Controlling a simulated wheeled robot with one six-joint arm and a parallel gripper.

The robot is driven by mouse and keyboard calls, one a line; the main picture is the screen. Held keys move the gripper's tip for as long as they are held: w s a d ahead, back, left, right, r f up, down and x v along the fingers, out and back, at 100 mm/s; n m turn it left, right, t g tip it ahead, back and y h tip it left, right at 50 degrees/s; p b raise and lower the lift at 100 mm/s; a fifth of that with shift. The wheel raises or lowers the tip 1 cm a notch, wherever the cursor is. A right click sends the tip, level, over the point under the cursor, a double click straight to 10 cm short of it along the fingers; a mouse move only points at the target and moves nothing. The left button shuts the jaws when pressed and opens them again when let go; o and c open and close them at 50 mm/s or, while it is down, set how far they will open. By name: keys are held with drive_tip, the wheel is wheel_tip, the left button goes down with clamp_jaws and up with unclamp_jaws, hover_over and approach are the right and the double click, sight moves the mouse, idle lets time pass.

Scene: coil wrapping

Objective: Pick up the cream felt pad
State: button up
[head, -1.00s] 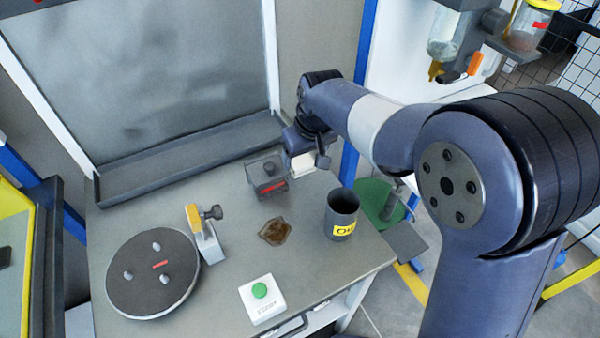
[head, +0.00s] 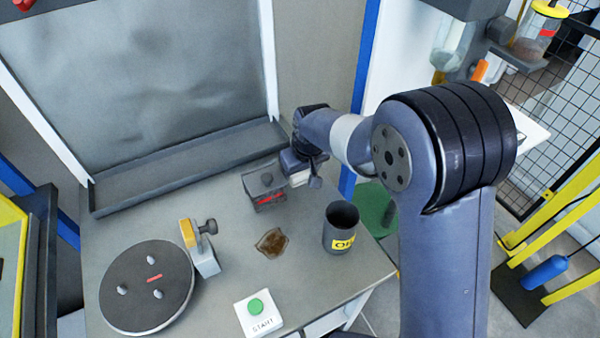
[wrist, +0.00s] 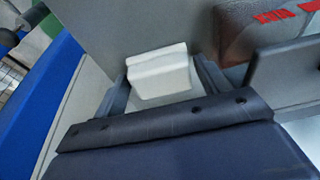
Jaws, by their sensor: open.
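The cream felt pad (wrist: 160,72) is a small pale block in the wrist view, close to the back wall of the bench. My gripper (wrist: 165,88) is open, with one dark finger on either side of the pad. I cannot tell whether the fingers touch it. In the head view the pad (head: 299,178) is a small pale patch just below my gripper (head: 303,170), partly hidden by it.
A grey box with red marking (head: 266,192) stands just left of the pad.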

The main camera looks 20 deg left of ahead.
drive_tip(key=shift+r, duration=0.15)
drive_tip(key=c, duration=0.7)
drive_tip(key=shift+c, duration=0.2)
wheel_tip(320, 180, up, 10)
